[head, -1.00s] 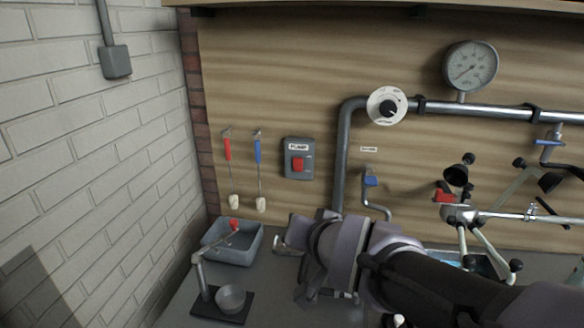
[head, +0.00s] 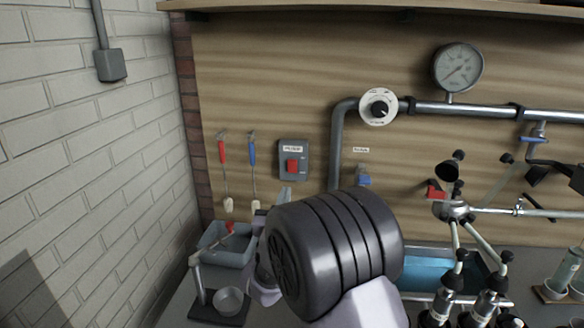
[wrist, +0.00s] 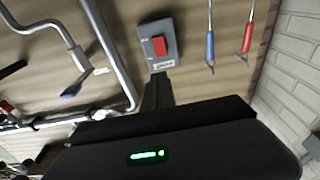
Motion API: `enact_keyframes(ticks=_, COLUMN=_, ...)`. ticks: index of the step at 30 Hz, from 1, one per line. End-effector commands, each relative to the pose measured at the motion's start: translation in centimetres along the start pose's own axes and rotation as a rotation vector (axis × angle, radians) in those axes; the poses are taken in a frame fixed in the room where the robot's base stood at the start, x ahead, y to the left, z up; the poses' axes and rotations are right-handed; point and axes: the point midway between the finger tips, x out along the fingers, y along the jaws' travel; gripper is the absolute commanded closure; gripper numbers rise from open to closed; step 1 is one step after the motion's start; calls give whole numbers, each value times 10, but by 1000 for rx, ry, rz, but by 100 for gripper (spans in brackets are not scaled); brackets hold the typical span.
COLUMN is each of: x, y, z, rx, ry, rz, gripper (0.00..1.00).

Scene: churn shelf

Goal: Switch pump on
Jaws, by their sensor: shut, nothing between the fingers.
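The pump switch box (head: 302,157) is a grey plate with a "PUMP" label on the wooden back wall. Its red rocker (head: 292,166) sits in the middle. In the wrist view, which is upside down, the box (wrist: 171,36) and its red rocker (wrist: 159,46) lie just beyond my fingertips. My gripper (wrist: 158,79) is shut and empty, pointing at the box near its labelled lower edge in that picture. In the head view my gripper (head: 285,192) shows just below the box, mostly hidden by my arm. I cannot tell whether it touches.
Red and blue handled brushes (head: 253,152) hang left of the box. A pipe with a white dial (head: 369,105) runs to the right, with a gauge (head: 458,66) above. A grey basin (head: 242,258) and a small bowl (head: 228,300) stand below. A blue valve (head: 364,180) is close on the right.

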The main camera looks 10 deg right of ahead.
Motion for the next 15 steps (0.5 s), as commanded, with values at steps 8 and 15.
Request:
enact_keyframes(ticks=8, x=56, y=1, z=0, rx=2, ry=2, rz=2, gripper=100)
enact_keyframes(ticks=15, x=105, y=1, z=1, rx=1, ry=1, rz=2, gripper=100)
